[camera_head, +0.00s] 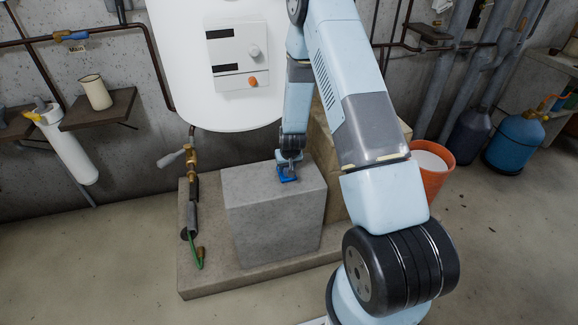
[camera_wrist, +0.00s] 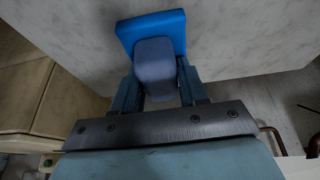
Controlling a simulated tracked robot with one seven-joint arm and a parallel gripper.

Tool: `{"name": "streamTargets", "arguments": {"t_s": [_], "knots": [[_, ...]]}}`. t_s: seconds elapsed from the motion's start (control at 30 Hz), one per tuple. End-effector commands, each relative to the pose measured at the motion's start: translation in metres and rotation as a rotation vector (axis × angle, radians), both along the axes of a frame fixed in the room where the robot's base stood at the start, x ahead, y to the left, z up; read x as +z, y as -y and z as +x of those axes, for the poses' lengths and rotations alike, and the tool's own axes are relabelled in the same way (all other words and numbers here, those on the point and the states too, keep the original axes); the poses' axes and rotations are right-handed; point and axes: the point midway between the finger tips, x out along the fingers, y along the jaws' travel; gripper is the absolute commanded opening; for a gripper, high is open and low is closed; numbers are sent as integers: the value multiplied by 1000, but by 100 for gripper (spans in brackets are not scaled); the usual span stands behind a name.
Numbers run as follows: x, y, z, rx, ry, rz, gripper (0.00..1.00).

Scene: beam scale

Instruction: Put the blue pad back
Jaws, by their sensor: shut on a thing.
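The blue pad (camera_wrist: 151,30) is a bright blue flat piece with a duller grey-blue block on it, seen close in the wrist view. My gripper (camera_wrist: 157,82) is shut on that block, one finger on each side. In the head view the blue pad (camera_head: 287,179) is at the top of a grey concrete block (camera_head: 270,225), under my gripper (camera_head: 288,166). I cannot tell whether the pad touches the block's top. My fingers hide part of the pad.
The concrete block stands on a low plinth (camera_head: 215,283) below a white tank (camera_head: 215,110). A pipe with a green hose (camera_head: 197,257) is at its left. An orange bucket (camera_head: 431,170) and a blue gas bottle (camera_head: 515,143) stand at the right. Open floor lies in front.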

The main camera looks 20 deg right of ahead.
Motion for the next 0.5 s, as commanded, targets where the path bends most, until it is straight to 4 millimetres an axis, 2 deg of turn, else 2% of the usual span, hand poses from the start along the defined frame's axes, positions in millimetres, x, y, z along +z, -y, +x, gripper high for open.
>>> {"name": "streamTargets", "arguments": {"t_s": [0.1, 0.13, 0.37, 0.5], "knots": [[-2, 0, 0, 0, -1, 0, 14], [-2, 0, 0, 0, 0, 0, 44], [-2, 0, 0, 0, -1, 0, 66], [-2, 0, 0, 0, -1, 0, 68]]}}
